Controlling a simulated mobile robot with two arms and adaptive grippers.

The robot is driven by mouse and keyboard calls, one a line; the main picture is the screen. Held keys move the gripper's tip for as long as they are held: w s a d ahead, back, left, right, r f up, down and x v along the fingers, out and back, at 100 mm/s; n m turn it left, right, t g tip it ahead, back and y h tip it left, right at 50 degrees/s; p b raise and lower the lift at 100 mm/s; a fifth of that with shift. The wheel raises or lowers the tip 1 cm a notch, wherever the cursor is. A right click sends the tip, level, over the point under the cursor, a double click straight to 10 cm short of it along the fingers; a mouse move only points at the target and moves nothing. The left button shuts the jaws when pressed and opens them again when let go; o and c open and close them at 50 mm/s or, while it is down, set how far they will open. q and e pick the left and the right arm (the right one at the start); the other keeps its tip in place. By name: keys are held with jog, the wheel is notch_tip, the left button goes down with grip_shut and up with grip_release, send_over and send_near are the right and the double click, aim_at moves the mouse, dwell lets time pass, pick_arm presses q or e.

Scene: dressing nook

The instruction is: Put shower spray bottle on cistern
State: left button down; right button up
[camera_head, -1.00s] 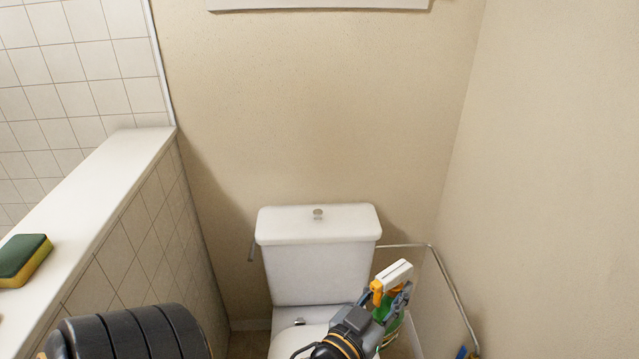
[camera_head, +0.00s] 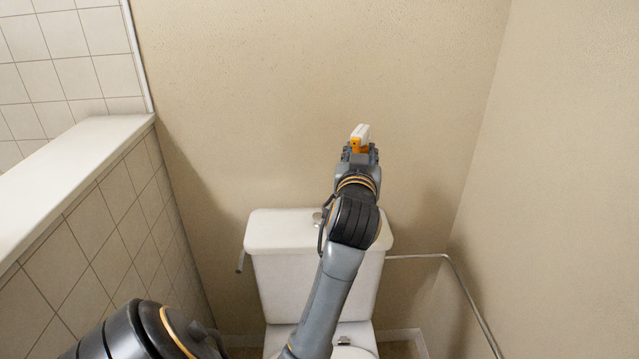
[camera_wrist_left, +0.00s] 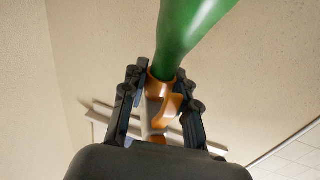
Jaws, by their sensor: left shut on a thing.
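The shower spray bottle shows its white and orange spray head (camera_head: 360,138) above my left gripper (camera_head: 360,155) in the head view. In the left wrist view, its green body (camera_wrist_left: 188,35) and orange collar (camera_wrist_left: 163,92) show, with the collar between the two fingers of my left gripper (camera_wrist_left: 160,95). The gripper is shut on the bottle. In the head view the gripper hides the green body. The white cistern (camera_head: 285,231) stands against the back wall, and my left arm covers part of its lid. The gap between bottle and cistern cannot be judged. My right gripper is not in view.
A tiled half wall with a white ledge (camera_head: 75,170) runs along the left. A bare wall (camera_head: 560,180) closes the right side. A thin pipe (camera_head: 455,268) runs right of the cistern.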

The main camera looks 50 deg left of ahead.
pick_arm(q)
jog(key=shift+w+a+r, duration=0.15)
jog(key=shift+w+a, duration=0.15)
jog(key=shift+a, duration=0.3)
jog(key=w+a+f, duration=0.8)
jog(key=w+f, duration=0.2)
jog(key=f, duration=0.2)
jog(key=shift+a+f, duration=0.25)
jog(key=shift+f, duration=0.05)
jog(key=shift+w+f, duration=0.1)
jog(key=c, duration=1.5)
grip_release()
jog(key=shift+f, duration=0.25)
jog(key=o, duration=0.5)
jog(key=shift+r, duration=0.1)
jog(key=shift+d, duration=0.1)
